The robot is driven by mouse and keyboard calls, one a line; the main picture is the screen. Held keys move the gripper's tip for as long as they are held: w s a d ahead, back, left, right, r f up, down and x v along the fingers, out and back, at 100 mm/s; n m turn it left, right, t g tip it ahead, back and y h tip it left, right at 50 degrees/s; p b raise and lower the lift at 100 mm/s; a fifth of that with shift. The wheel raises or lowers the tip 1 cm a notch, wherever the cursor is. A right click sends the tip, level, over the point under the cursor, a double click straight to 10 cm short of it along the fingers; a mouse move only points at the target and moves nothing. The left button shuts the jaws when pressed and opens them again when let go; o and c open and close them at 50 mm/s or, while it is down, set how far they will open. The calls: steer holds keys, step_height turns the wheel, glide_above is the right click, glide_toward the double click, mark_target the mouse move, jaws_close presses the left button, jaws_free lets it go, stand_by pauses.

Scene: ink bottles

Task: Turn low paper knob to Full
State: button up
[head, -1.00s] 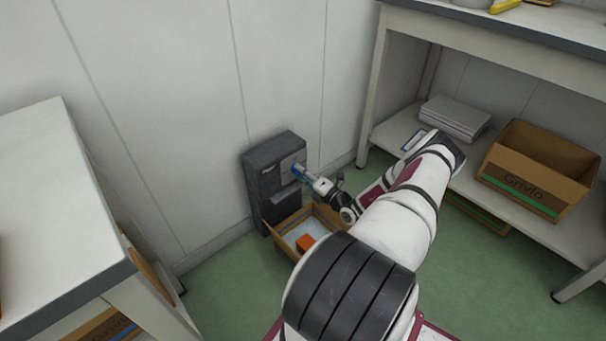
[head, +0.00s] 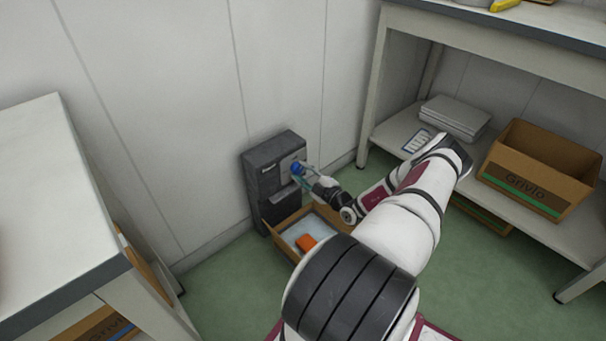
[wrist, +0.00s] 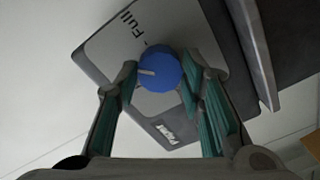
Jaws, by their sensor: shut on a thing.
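The blue knob (wrist: 160,70) sits on a light plate (wrist: 112,50) on the front of a dark grey unit. The plate carries the word "Full" at the upper left of the wrist view, with a short dash beside it, and another label below the knob. The knob's pale pointer line points left in the wrist view, apart from the dash. My gripper (wrist: 163,82) is shut on the knob, one finger on each side. In the head view the knob (head: 297,168) shows at the unit (head: 252,170), with my gripper (head: 304,177) at it.
An open cardboard box (head: 272,241) with an orange item (head: 306,242) stands below the unit. A white table (head: 60,200) is at the left. A shelf bench at the right holds a paper stack (head: 455,117) and a cardboard box (head: 525,185). Green floor (head: 235,300) is open between.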

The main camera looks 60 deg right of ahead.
steer(key=m, duration=0.4)
steer(key=shift+m+b, duration=0.3)
steer(key=m, duration=0.4)
steer(key=shift+m+b, duration=0.3)
steer(key=o, duration=1.1)
steer(key=shift+o, duration=0.2)
steer(key=v, duration=1.2)
steer(key=shift+f, duration=0.1)
